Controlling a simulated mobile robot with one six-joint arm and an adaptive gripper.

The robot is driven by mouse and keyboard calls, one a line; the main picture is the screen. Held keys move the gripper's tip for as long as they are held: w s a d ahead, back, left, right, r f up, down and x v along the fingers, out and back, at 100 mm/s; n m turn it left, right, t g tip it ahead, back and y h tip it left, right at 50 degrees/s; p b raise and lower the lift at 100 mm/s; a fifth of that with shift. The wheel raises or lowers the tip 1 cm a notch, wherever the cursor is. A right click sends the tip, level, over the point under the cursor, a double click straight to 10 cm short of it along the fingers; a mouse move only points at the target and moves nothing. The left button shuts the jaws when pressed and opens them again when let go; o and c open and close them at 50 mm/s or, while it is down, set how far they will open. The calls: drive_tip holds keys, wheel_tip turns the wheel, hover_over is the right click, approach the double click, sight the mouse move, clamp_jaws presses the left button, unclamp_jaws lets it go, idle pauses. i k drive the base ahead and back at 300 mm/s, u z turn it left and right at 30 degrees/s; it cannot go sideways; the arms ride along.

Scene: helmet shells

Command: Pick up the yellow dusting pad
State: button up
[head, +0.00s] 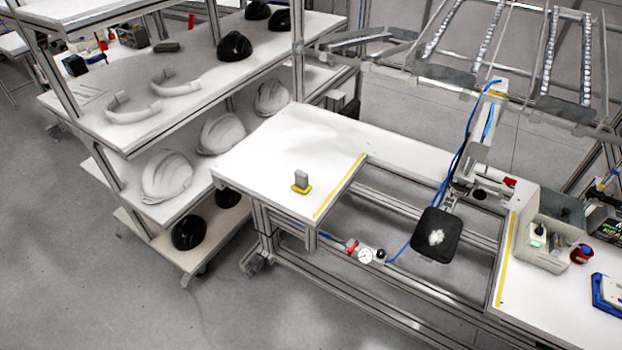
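The yellow dusting pad (301,188) stands on the white tabletop (270,150) at the left end of the workstation, near the table's front edge. It has a yellow base on the table and an upright grey block-shaped handle on top. It stands clear of other objects. My gripper is not in view, so its state and its distance from the pad do not show.
A yellow strip (340,186) runs along the tabletop's right edge, beside an open frame gap. A black padded fixture (437,236) with blue hoses hangs over that gap. A shelf rack (128,135) with white and black helmets stands at left. Grey floor (150,310) is open in front.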

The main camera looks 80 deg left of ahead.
sight(301, 185)
drive_tip(key=u, duration=0.05)
drive_tip(key=k, duration=1.55)
drive_tip(key=u, duration=1.65)
drive_tip(key=i, duration=0.75)
drive_tip(key=z, duration=0.05)
